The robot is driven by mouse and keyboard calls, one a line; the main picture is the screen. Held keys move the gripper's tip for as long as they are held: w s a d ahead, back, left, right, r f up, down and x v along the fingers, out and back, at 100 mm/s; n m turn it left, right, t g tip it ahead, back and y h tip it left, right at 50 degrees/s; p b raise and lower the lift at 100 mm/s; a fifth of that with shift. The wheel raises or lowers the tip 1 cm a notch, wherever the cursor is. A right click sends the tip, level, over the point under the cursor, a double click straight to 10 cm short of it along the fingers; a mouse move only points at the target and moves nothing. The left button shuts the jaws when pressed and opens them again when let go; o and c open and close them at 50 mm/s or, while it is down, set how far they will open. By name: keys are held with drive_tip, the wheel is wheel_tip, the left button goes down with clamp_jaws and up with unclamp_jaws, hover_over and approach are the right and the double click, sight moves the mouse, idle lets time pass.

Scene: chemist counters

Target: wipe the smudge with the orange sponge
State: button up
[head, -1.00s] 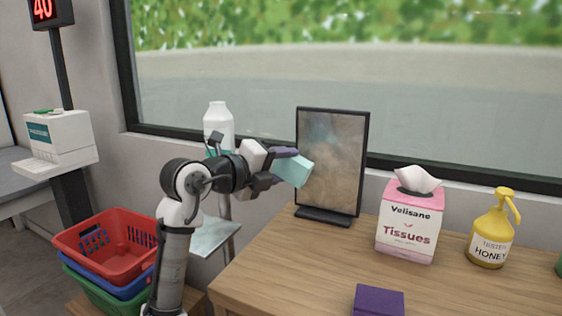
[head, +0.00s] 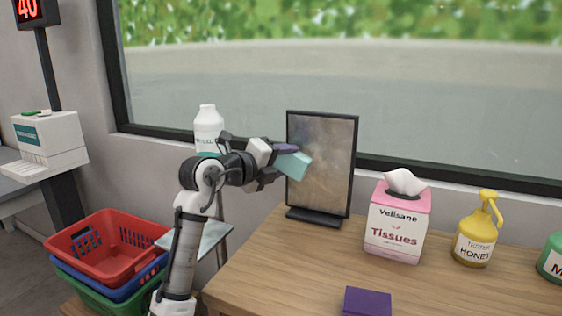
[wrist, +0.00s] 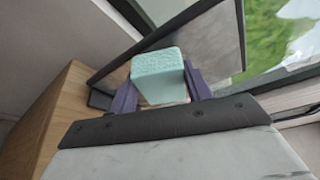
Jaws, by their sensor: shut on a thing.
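My gripper (head: 284,157) is shut on a pale teal sponge (head: 294,165), not an orange one. The sponge shows between the purple fingers in the wrist view (wrist: 158,75). It is held up at the left side of a dark-framed upright panel (head: 326,165) on the wooden counter, overlapping its left edge in the head view. I cannot tell whether it touches the panel. The panel face is mottled grey-brown with a hazy patch; a distinct smudge is hard to make out. I see no orange sponge. A purple block (head: 368,301) lies at the counter's front.
A pink tissue box (head: 397,226) and a yellow honey pump bottle (head: 478,230) stand right of the panel, with a green container (head: 552,258) at the right edge. A white bottle (head: 208,130) stands behind my arm. Stacked baskets (head: 105,248) are left. The counter's middle is clear.

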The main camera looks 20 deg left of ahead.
drive_tip(key=shift+w, duration=1.1)
idle(0.6)
drive_tip(key=shift+d, duration=0.1)
